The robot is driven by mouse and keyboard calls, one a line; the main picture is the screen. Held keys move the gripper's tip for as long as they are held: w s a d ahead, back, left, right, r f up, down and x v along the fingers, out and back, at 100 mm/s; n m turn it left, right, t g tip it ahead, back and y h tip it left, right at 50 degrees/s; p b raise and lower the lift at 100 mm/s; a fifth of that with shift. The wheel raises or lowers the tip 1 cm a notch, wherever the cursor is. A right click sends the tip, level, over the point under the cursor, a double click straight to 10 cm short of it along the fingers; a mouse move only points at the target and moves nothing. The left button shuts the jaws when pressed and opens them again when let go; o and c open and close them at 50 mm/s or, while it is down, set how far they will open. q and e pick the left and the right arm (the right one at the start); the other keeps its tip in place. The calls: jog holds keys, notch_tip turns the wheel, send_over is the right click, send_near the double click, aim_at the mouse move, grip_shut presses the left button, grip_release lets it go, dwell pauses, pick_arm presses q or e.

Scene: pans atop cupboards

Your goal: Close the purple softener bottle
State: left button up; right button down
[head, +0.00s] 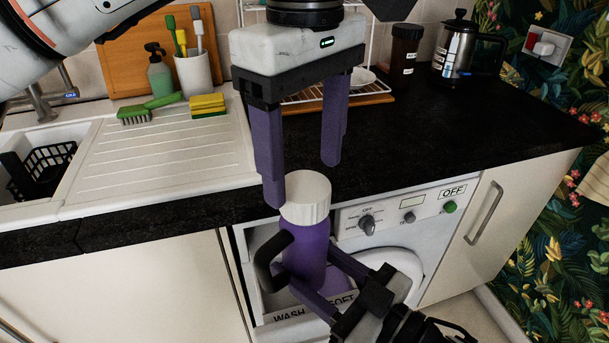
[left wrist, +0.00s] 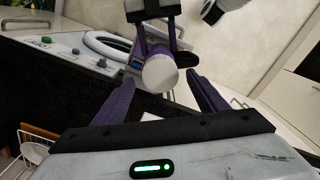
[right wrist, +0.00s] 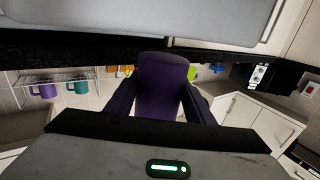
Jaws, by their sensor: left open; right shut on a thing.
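The purple softener bottle (head: 306,250) stands roughly upright in front of the washing machine, with a black handle (head: 272,262) at its left. A white cap (head: 305,203) sits on its top; I cannot tell how tightly. My right gripper (head: 322,278) is shut on the bottle body from the lower right. In the right wrist view the bottle (right wrist: 162,85) is between its fingers. My left gripper (head: 301,182) is open and points down just above the cap. In the left wrist view the cap (left wrist: 160,72) lies between the spread fingers, without clear contact.
The washing machine (head: 400,217) has its drawer (head: 305,312) pulled out below the bottle, labelled WASH and SOFT. The black worktop (head: 440,130) is close behind the left gripper. A sink drainer (head: 165,150) with a sponge (head: 207,104) and brush (head: 140,112) is at left.

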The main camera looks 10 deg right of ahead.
aim_at(305, 185)
pick_arm(q)
jog(key=shift+r, duration=0.45)
jog(key=shift+c, duration=0.3)
jog(key=n, duration=0.4)
jog(key=shift+r, duration=0.4)
jog(key=n, duration=0.2)
jog(key=r+n, duration=0.1)
jog(key=n, duration=0.3)
jog(key=r+n, duration=0.1)
jog(key=n, duration=0.5)
jog(key=shift+r, duration=0.3)
jog(key=shift+f, duration=4)
